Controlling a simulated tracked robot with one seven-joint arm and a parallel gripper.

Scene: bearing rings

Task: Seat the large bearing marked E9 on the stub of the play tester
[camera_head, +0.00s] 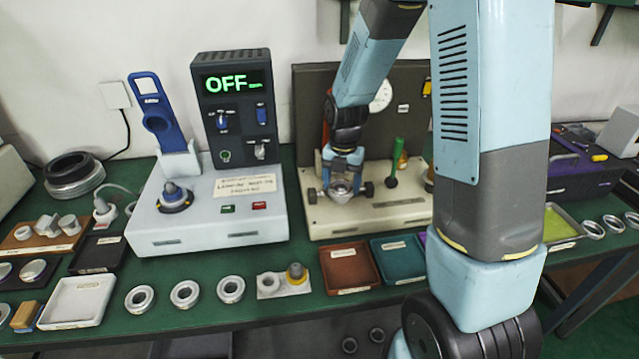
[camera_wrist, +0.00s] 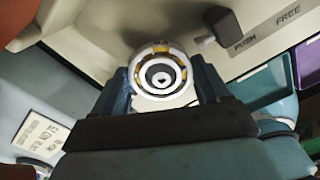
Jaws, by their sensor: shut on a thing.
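The play tester (camera_head: 375,215) has a cream base, a dark back panel and a round dial (camera_head: 381,96). My gripper (camera_head: 342,178) is over the left part of its base, shut on a metal bearing (camera_head: 340,189). In the wrist view the bearing (camera_wrist: 160,51) sits between the two blue fingers, its ring facing the camera, with yellowish parts between its races. A round metal end shows in the middle of its bore, probably the stub (camera_wrist: 160,77). I cannot tell how far the bearing is on it. The E9 mark is not readable.
A white machine (camera_head: 205,220) reading OFF stands left of the tester. Brown (camera_head: 350,267) and teal (camera_head: 398,258) trays lie in front. Several bearings (camera_head: 185,294) lie along the front edge. A dark knob (camera_wrist: 224,25) near the PUSH and FREE labels is close to my gripper.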

